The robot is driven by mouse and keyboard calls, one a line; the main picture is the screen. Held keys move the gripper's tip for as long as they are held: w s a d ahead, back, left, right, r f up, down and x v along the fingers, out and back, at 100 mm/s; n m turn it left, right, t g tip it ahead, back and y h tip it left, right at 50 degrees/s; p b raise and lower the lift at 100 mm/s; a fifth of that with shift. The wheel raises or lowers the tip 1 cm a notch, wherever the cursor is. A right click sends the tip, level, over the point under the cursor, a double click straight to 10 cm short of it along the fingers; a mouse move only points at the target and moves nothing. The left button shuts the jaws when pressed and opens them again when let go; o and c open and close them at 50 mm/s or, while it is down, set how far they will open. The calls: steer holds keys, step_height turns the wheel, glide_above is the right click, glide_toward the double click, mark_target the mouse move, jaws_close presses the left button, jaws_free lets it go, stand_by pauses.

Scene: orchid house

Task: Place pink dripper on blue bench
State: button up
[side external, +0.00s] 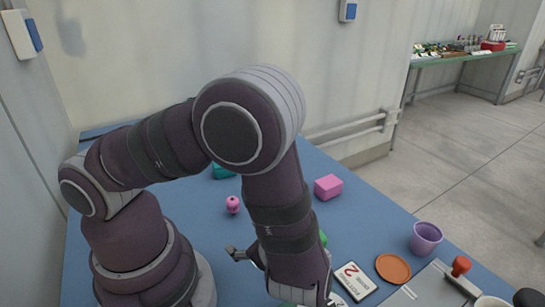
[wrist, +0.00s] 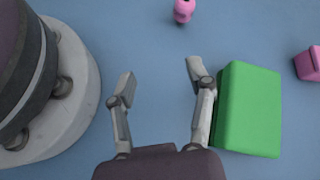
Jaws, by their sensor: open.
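The pink dripper (side external: 233,204) is a small pink piece with a rounded top. It is on the blue bench (side external: 375,210), left of my forearm in the side view. In the wrist view the dripper (wrist: 184,10) is at the top edge, partly cut off. My gripper (wrist: 161,76) is open and empty over the bare bench top (wrist: 155,45), its fingers apart and pointing toward the dripper's side. A clear gap separates the fingertips from the dripper. In the side view, my arm hides most of the gripper.
A green block (wrist: 250,108) is close beside my right finger. A pink block (side external: 328,187) and a teal block (side external: 222,171) sit farther back. A purple cup (side external: 425,238), orange saucer (side external: 393,268) and number card (side external: 357,282) are at the right.

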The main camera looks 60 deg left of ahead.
step_height(320, 180, up, 17)
steer(key=w+n+t+h, duration=0.1)
steer(key=n+t+h, duration=0.5)
steer(key=n+h, duration=0.5)
steer(key=n, duration=0.2)
steer(key=shift+d+f+n, duration=0.15)
steer(key=shift+d+n, duration=0.15)
